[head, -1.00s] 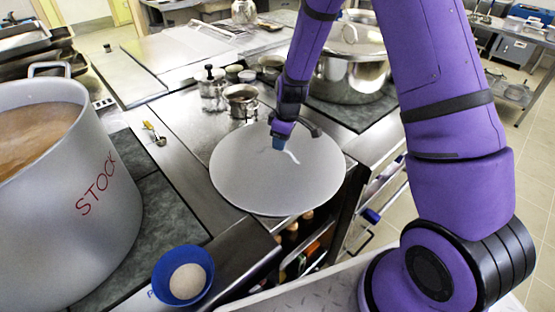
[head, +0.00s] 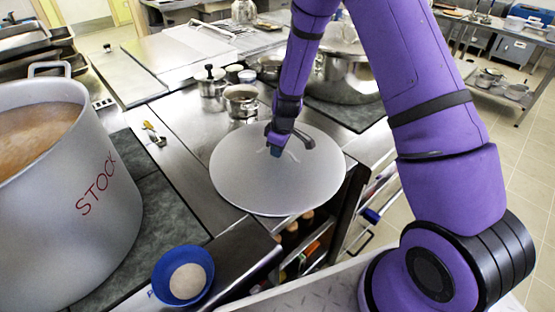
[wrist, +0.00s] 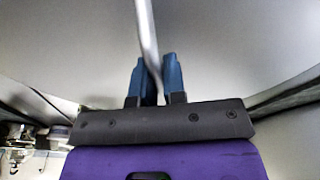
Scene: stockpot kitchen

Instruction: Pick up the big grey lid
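The big grey lid (head: 245,185) is a wide flat disc lying on the counter, its near right edge reaching past the counter's front edge. In the head view my gripper (head: 276,150) is down at the middle of the lid and hides most of its handle. In the wrist view the lid's thin metal handle (wrist: 146,30) passes between the two blue fingers of my gripper (wrist: 154,75). The fingers stand close together with the handle between them and look shut on it. The lid's grey surface (wrist: 230,45) fills most of that view.
A large stockpot (head: 75,190) of brown liquid stands at left, with a blue bowl (head: 183,275) near it. Small pots (head: 240,101) stand behind the lid. A big lidded pot (head: 345,78) is at the back right, partly behind my arm.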

